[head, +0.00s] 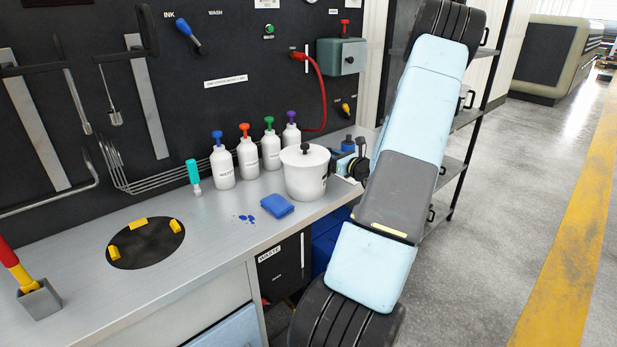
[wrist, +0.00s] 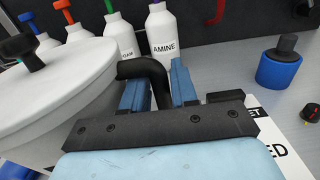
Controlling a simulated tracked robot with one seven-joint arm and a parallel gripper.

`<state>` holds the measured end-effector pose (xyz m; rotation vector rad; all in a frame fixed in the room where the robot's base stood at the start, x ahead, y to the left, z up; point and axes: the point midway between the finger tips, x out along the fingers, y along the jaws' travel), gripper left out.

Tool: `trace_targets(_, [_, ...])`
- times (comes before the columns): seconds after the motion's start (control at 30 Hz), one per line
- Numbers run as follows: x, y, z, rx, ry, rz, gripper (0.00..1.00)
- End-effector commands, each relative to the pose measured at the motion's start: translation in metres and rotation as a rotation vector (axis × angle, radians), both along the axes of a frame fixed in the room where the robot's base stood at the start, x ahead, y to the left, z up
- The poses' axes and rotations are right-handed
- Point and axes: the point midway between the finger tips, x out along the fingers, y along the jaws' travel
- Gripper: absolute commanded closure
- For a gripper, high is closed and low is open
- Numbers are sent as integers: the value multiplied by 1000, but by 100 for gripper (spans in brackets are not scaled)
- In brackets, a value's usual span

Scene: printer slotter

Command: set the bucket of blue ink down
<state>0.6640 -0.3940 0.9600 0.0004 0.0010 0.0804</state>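The white bucket (head: 306,178), with a lid and black knob, is upright at the bench's front edge in the head view. I cannot tell whether its base touches the bench. Its lid hides any ink inside. In the wrist view the bucket (wrist: 60,95) fills the left side, and its black handle (wrist: 150,70) curves over one blue finger and down between both. My gripper (wrist: 160,88) appears shut on that handle, with little gap beside it. In the head view my gripper (head: 345,165) is at the bucket's right side, partly hidden by my arm.
Several white bottles with coloured tops (head: 248,158) stand behind the bucket. A blue sponge (head: 277,205) and blue ink spots (head: 246,218) lie to its left. A blue jar with a black top (wrist: 280,68) stands to the right. Bare bench (head: 215,225) lies left of the sponge.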

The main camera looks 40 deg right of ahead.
Motion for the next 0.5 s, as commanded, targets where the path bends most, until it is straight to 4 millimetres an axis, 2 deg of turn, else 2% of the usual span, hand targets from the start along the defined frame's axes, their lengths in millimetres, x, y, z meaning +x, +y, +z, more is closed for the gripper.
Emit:
trace_targets(0.03, [0, 0, 0, 0, 0, 0, 75])
trace_targets(0.3, [0, 0, 0, 0, 0, 0, 100])
trace_targets(0.5, [-1, 0, 0, 0, 0, 0, 100])
